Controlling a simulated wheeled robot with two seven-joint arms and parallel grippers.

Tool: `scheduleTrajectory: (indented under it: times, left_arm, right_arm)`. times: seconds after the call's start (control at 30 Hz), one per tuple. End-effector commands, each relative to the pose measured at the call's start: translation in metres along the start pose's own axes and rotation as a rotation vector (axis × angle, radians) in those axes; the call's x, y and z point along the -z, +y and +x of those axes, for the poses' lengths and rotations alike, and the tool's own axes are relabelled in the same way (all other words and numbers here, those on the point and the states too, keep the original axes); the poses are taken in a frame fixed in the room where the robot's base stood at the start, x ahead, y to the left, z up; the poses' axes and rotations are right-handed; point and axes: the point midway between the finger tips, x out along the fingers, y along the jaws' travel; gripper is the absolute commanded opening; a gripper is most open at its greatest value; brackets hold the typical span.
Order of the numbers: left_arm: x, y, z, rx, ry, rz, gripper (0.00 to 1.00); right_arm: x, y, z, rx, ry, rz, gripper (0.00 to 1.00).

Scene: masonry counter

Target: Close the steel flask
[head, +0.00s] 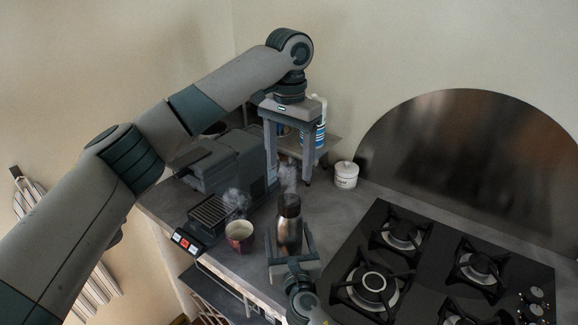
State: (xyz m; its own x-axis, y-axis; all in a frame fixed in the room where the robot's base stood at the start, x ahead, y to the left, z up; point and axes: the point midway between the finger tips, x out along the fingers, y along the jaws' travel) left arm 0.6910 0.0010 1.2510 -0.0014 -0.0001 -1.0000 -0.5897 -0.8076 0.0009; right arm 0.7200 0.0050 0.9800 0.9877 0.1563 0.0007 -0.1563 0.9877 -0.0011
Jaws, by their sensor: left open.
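The steel flask (289,232) stands upright on the counter, with a dark upper part (289,206) and steam rising above it. I cannot make out whether its mouth is covered, and I see no separate lid. My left gripper (289,182) points down, open and empty, behind and above the flask's top in the picture. My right gripper (289,240) reaches in from the bottom edge, with one finger on each side of the flask's lower body. I cannot tell whether those fingers touch it.
A steaming red mug (239,237) stands left of the flask, by the grey coffee machine (225,165). A white lidded jar (346,175) and a blue-and-white container (314,134) are behind. The gas hob (430,262) fills the right. Some counter right of the flask is clear.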

Motion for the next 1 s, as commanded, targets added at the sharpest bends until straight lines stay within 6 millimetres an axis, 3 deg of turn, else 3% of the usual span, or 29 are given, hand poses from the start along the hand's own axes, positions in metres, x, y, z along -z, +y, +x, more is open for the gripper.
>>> scheduleTrajectory:
  times: [0.27, 0.7, 1.0]
  left_arm:
    - [0.000, 0.000, 0.005, 0.000, 0.000, 0.000, 0.67]
    - [0.000, 0.000, 0.020, 0.000, 0.000, 0.000, 0.67]
    - [0.000, 0.000, 0.026, 0.000, 0.000, 0.000, 0.67]
  right_arm:
    - [0.002, 0.000, -0.042, -0.001, 0.001, 0.002, 0.77]
    - [0.003, 0.000, -0.129, -0.002, 0.003, 0.002, 0.77]
    - [0.002, 0.000, -0.161, 0.000, 0.002, 0.001, 0.77]
